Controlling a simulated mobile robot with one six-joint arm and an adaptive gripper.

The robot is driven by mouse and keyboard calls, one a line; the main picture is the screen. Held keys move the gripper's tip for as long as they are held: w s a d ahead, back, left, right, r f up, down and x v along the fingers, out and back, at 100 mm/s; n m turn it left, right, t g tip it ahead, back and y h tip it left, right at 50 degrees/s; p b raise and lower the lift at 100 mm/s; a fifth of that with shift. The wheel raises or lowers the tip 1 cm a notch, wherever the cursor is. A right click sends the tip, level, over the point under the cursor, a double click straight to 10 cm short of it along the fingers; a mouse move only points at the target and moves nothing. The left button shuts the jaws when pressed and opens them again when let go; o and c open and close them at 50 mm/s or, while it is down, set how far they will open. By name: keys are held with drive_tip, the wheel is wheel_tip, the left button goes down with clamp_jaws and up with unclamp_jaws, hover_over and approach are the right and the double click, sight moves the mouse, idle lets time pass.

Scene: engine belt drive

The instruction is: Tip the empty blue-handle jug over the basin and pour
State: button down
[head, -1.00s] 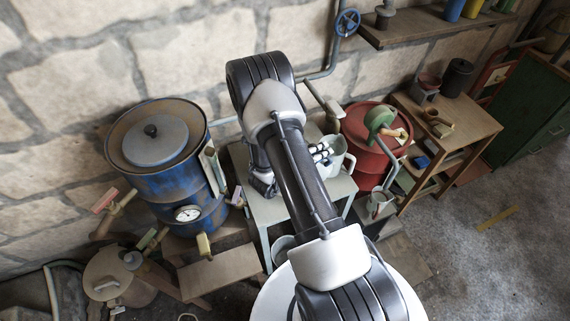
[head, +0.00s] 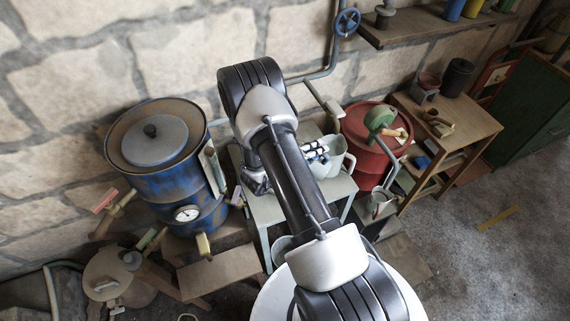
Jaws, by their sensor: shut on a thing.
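A pale grey-green jug (head: 334,168) is at the middle of the head view, over or on the pale work table (head: 266,212); I cannot tell whether it touches the table. A loop-like part shows on its right side. My gripper (head: 315,151), black and pale, is at the jug's upper left and is shut on it. My forearm hides part of the jug's left side and the grip itself. The blue handle is not clearly visible. A grey round vessel (head: 281,246) shows below the table, partly hidden; I cannot tell whether it is the basin.
A blue drum (head: 165,170) with a lid and gauge stands left of the table. A red drum (head: 362,145) with a green crank wheel stands close on the right. A pipe with a blue valve wheel (head: 347,22) runs down the wall behind. Open floor lies at the right.

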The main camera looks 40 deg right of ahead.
drive_tip(key=shift+w+a+f+n+g+h+b, duration=0.15)
drive_tip(key=shift+w+a+n+b, duration=0.2)
drive_tip(key=shift+w, duration=0.4)
drive_tip(key=shift+w+a+n+g+h+b, duration=0.2)
drive_tip(key=shift+w+a+n, duration=0.1)
drive_tip(key=shift+w, duration=0.4)
drive_tip(key=shift+w+a+f+n+b, duration=0.15)
drive_tip(key=shift+w+n+b, duration=0.1)
drive_tip(key=shift+w+b, duration=0.1)
drive_tip(key=s, duration=0.1)
drive_tip(key=s+d+m+p, duration=0.1)
drive_tip(key=s, duration=0.1)
drive_tip(key=s+d+r+m+y+p, duration=0.1)
drive_tip(key=shift+s, duration=0.35)
drive_tip(key=shift+s+d+f+m+t, duration=0.15)
drive_tip(key=shift+m+t, duration=0.15)
drive_tip(key=shift+t, duration=0.15)
